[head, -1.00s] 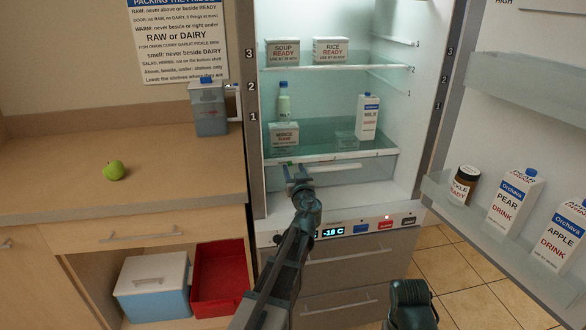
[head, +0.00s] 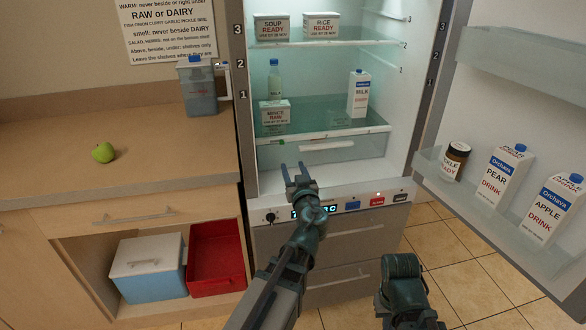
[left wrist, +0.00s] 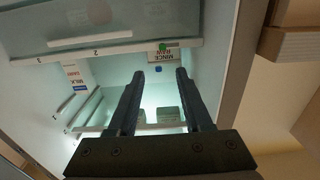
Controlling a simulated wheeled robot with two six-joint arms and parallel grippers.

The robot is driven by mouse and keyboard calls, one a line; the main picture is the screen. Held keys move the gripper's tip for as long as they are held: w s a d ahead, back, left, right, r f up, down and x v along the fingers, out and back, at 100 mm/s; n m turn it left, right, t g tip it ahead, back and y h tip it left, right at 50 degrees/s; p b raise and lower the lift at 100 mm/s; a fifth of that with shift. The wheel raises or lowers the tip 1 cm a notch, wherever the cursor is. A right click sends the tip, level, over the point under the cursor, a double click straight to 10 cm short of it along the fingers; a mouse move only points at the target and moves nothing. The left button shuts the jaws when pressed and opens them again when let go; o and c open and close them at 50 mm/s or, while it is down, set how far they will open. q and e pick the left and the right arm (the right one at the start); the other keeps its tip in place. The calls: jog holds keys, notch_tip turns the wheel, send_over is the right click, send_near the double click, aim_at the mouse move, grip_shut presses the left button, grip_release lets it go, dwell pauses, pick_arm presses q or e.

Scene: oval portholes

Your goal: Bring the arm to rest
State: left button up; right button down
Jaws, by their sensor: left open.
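My left gripper (head: 295,174) is open and empty in front of the open fridge, just below the drawer (head: 326,146) under the lowest shelf. In the left wrist view its two fingers (left wrist: 160,75) are apart with nothing between them, and the fridge inside shows beyond them. My left arm reaches in from the bottom of the head view. Part of my right arm shows at the bottom, but its gripper is out of view.
The fridge holds a mince box (head: 275,112), a milk carton (head: 358,93), a bottle (head: 274,80), and soup (head: 271,27) and rice boxes (head: 321,25). The open door (head: 430,165) stands at right with a jar and cartons. A counter (head: 160,165) with a green apple (head: 103,152) is at left.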

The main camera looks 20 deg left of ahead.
pick_arm(q)
jog(key=s+d+f+m+g+h+p, duration=0.3)
jog(key=s+d+m+g+h+p, duration=0.5)
jog(key=s+d+g+p, duration=0.7)
jog(key=s+d+m+p, duration=0.2)
jog(key=s+d+p, duration=0.1)
jog(key=s+d, duration=0.4)
jog(key=shift+s+d+m+h+p, duration=0.3)
jog(key=shift+s+h+p, duration=0.1)
jog(key=shift+s, duration=0.9)
